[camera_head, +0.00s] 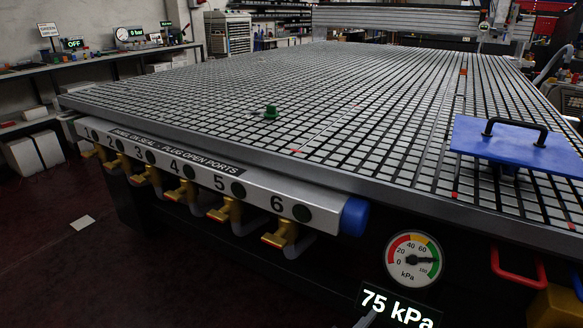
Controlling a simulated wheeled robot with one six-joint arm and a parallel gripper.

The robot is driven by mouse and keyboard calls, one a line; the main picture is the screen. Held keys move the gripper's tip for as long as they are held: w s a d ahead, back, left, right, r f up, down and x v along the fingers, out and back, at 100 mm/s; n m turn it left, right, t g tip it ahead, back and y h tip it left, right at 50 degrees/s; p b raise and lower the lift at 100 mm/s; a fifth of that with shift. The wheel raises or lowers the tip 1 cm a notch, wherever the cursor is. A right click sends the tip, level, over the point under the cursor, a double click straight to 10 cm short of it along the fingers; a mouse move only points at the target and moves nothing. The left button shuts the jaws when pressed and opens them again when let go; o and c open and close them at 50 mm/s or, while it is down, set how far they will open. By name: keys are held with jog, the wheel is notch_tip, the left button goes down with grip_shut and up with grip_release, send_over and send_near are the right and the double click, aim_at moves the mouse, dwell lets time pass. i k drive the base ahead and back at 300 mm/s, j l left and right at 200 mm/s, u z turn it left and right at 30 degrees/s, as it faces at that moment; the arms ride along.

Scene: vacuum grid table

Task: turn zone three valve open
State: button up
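The zone three valve (146,177) is a brass valve with a yellow-gold handle. It hangs under the light rail (330,200) on the table's front side, below the number 3, in the left part of the head view. It is one of several similar valves in a row numbered 1 to 6. At this size I cannot tell for sure whether its handle is turned open or shut. Nothing touches it. My gripper does not show clearly anywhere in this view.
The black-and-grey grid table (330,115) fills the middle. A gauge (413,260) and a "75 kPa" display (398,306) are at the lower right. Floor at the lower left is mostly clear.

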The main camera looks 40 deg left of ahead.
aim_at(138, 180)
jog(key=j+u, duration=0.1)
jog(key=j, duration=1.75)
jog(key=i+j+u, duration=0.15)
jog(key=j, duration=1.75)
jog(key=i+u, duration=0.05)
